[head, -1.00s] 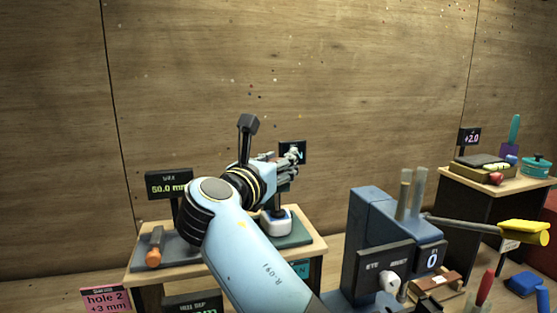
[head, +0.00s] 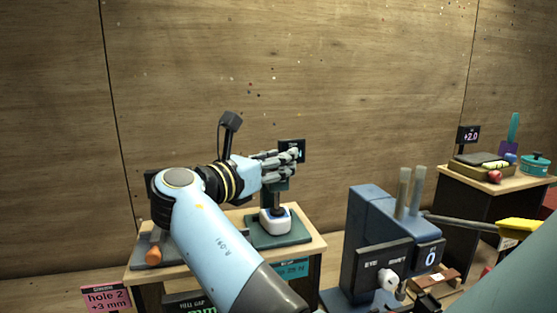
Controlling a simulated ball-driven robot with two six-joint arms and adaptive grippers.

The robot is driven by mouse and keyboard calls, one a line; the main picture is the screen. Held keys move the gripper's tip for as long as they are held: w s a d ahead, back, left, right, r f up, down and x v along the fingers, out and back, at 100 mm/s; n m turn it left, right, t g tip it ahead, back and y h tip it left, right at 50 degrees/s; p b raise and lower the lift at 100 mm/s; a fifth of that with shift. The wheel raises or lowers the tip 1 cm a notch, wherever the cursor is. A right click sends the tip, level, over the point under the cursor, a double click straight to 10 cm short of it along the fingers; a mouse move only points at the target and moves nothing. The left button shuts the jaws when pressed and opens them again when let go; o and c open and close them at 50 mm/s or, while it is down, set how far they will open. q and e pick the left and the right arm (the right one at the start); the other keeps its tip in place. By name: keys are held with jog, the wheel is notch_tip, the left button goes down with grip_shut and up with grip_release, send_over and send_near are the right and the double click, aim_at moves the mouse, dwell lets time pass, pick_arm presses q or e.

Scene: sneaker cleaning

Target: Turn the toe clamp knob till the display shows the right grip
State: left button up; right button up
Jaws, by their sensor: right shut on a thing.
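My right gripper (head: 288,158) is at the top of a dark upright post (head: 277,197) on the bench at centre left. Its grey fingers point right and are shut on what seems to be the toe clamp knob, which they mostly hide. A small dark display (head: 298,145) stands right behind the fingers. They cover much of it, and I cannot read its value. My left gripper is not in view.
A blue machine (head: 372,220) with a display reading 0 stands to the right. A second table (head: 500,183) at the far right holds a tray and teal pot (head: 535,165). A grey-green shape fills the lower right corner.

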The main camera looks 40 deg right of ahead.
jog(key=o, duration=0.9)
jog(key=shift+a+f, duration=0.1)
jog(key=o, duration=0.3)
jog(key=shift+a, duration=0.15)
jog(key=shift+r, duration=0.2)
notch_tip(320, 180, up, 10)
jog(key=shift+f, duration=0.1)
jog(key=shift+f, duration=0.1)
